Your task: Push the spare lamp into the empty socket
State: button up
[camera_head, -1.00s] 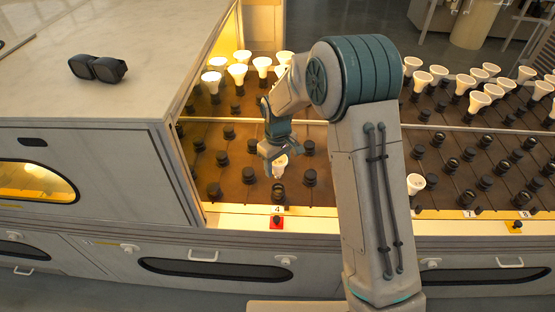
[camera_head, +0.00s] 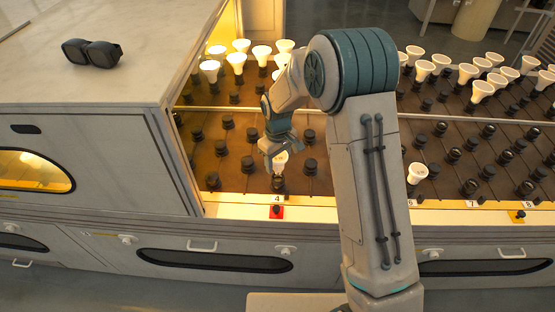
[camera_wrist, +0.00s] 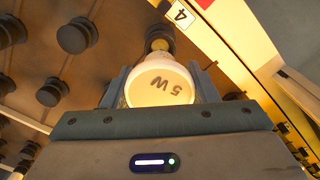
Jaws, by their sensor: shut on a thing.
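My gripper (camera_head: 279,151) is shut on the spare lamp (camera_head: 281,161), a white reflector lamp. In the wrist view its round face, marked "5 W" (camera_wrist: 160,86), sits between the two fingers (camera_wrist: 160,95). The socket (camera_head: 278,185) is a dark stub on the brown board, directly below the lamp and behind the label 4. In the wrist view the socket (camera_wrist: 158,36) shows just beyond the lamp, roughly in line with it.
Dark capped sockets (camera_head: 248,165) stand around the lamp. Lit lamps (camera_head: 236,62) fill the back rows, and one lamp (camera_head: 417,173) stands right of my arm. A grey cabinet (camera_head: 90,150) stands at left.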

aim_at(278, 168)
jog(key=shift+f, duration=0.15)
jog(key=shift+f+b, duration=1.55)
jog(key=shift+f, duration=0.35)
jog(key=o, duration=1.1)
jog(key=shift+c, duration=0.2)
jog(key=shift+r, duration=0.1)
notch_tip(278, 168, up, 14)
jog(key=shift+f, duration=0.15)
